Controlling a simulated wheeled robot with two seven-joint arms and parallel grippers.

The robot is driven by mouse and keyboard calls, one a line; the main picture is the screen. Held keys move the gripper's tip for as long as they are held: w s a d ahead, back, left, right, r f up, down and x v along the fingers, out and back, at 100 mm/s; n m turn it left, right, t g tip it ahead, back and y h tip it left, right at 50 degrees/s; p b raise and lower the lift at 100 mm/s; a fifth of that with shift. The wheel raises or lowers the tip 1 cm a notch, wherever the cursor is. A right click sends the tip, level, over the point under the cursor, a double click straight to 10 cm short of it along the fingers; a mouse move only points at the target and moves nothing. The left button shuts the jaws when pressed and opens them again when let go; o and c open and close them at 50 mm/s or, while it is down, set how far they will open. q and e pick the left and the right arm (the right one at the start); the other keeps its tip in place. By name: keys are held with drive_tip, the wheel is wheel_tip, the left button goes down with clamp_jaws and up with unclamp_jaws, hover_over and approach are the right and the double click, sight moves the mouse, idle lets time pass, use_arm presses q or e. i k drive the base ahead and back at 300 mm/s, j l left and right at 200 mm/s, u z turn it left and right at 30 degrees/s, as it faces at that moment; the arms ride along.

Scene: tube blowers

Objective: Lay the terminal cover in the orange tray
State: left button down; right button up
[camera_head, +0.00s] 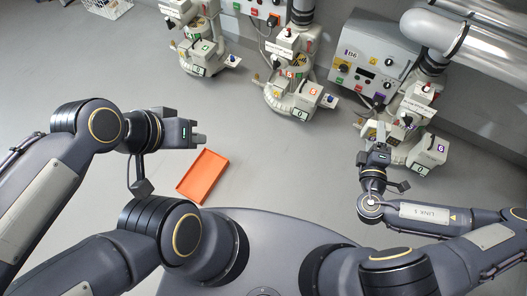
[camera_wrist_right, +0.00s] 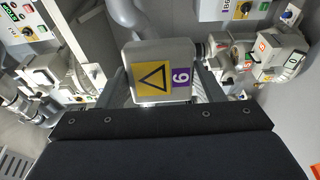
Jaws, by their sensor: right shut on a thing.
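The terminal cover is a pale box with a yellow warning triangle and a purple 6 label. In the right wrist view the cover (camera_wrist_right: 163,72) sits between the two fingers of my right gripper (camera_wrist_right: 165,88), which is shut on it. In the head view my right gripper (camera_head: 377,146) is at the right-hand blower, and the cover is mostly hidden there. I cannot tell whether the cover still touches the blower. The orange tray (camera_head: 203,177) lies empty on the grey floor. My left gripper (camera_head: 198,138) is just above the tray in the picture; its finger gap is unclear.
The right-hand blower (camera_head: 428,150) stands beside my right gripper, with a control box (camera_head: 372,62) and thick pipes behind it. Two more blowers, the middle one (camera_head: 292,90) and the left one (camera_head: 203,50), stand further left. The floor between the tray and my right gripper is clear.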

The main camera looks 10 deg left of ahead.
sight(204, 159)
drive_tip(key=k+j, duration=0.15)
drive_tip(key=j, duration=0.2)
drive_tip(key=k+j+u, duration=0.1)
drive_tip(key=j, duration=0.3)
drive_tip(key=k+j, duration=0.2)
drive_tip(key=j, duration=0.15)
drive_tip(key=k+j+u, duration=0.1)
drive_tip(key=j, duration=0.3)
drive_tip(key=k+j, duration=0.15)
drive_tip(key=j, duration=0.2)
drive_tip(key=i+j+u, duration=0.1)
drive_tip(key=i+j, duration=0.15)
drive_tip(key=j, duration=0.2)
drive_tip(key=i+j, duration=0.3)
drive_tip(key=i+j+u, duration=0.15)
drive_tip(key=j, duration=0.35)
drive_tip(key=i+j, duration=0.1)
drive_tip(key=i, duration=0.35)
